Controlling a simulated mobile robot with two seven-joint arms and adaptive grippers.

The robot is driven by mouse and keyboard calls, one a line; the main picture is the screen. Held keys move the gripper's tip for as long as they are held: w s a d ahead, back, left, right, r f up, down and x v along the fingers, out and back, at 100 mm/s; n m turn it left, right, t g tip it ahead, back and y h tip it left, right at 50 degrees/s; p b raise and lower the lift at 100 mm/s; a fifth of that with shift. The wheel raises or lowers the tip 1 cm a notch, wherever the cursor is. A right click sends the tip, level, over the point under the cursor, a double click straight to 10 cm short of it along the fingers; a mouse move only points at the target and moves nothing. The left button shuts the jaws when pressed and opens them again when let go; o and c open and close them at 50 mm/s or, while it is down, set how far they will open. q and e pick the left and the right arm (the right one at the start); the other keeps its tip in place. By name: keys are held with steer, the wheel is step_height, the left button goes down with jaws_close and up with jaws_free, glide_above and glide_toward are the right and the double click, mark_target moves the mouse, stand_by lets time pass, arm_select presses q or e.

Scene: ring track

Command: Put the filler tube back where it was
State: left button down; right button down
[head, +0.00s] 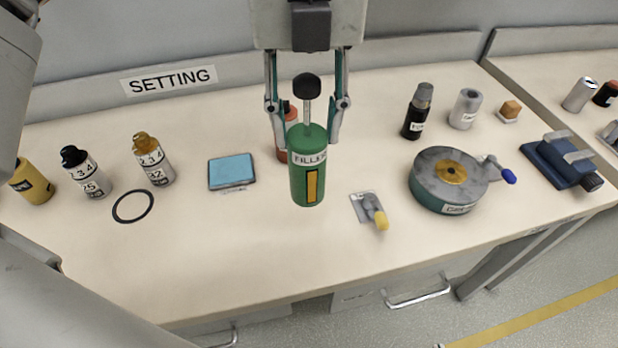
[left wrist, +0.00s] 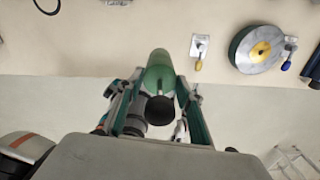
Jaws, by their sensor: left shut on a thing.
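The filler tube (head: 308,172) is a green cylinder with a "FILLER" label, a yellow panel, a thin rod and a black knob on top. My left gripper (head: 307,135) comes down from the top of the head view, with its fingers on both sides of the tube's upper part. It is shut on the tube, which is upright and appears to be above the table. In the left wrist view the green tube (left wrist: 159,70) shows between the fingers (left wrist: 158,95). An orange-red bottle (head: 282,153) is partly hidden behind the tube. My right gripper is not in view.
On the table (head: 230,250) stand a blue pad (head: 232,171), a black ring (head: 133,206), numbered bottles (head: 153,160), a yellow-handled plate (head: 370,210), a round crank device (head: 440,185), a black bottle (head: 417,112) and a blue vise (head: 565,162). The front left-middle is clear.

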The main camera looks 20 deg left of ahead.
mark_target(307, 179)
arm_select(q)
step_height(307, 179, down, 6)
steer(key=shift+r+b, duration=0.25)
steer(key=shift+b, duration=0.15)
steer(key=shift+f, duration=0.45)
step_height(307, 179, down, 4)
steer(key=shift+f+b, duration=0.1)
steer(key=shift+b, duration=0.35)
steer(key=shift+f, duration=0.1)
steer(key=c, duration=1.4)
jaws_free()
steer(key=shift+o, duration=0.2)
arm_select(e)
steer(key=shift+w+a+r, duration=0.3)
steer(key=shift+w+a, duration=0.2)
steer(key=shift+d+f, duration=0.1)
